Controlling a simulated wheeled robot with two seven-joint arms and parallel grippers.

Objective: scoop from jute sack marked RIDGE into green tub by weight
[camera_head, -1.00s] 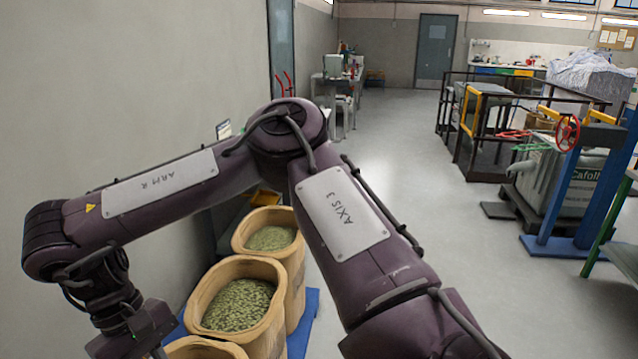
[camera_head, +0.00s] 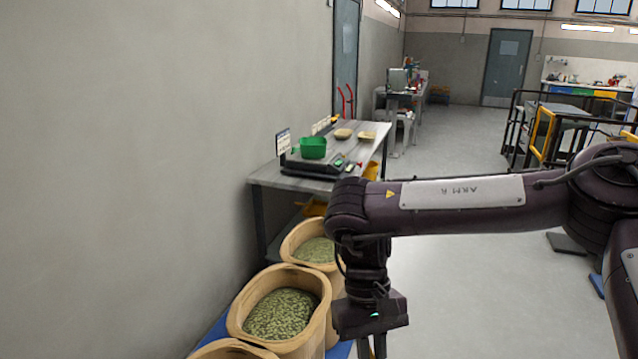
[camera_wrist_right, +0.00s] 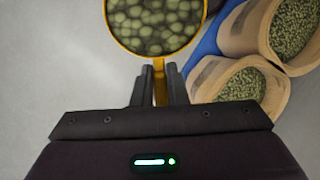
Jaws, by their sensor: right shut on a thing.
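My right gripper (camera_wrist_right: 160,80) is shut on the handle of a yellow scoop (camera_wrist_right: 160,57). The scoop is full of green beans (camera_wrist_right: 155,22) in the wrist view. In the head view my right gripper (camera_head: 371,346) hangs low, right of the open jute sacks, and the scoop is out of frame. The green tub (camera_head: 313,148) sits on a scale (camera_head: 318,166) on the table by the wall. A middle sack (camera_head: 236,322) and a farther sack (camera_head: 290,243) hold green beans. No RIDGE marking is readable. My left gripper is not in view.
The grey table (camera_head: 278,179) also bears two small bowls (camera_head: 343,133) and small signs. The sacks stand on a blue base (camera_head: 206,343) against the wall. Railings (camera_head: 545,135) stand farther right.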

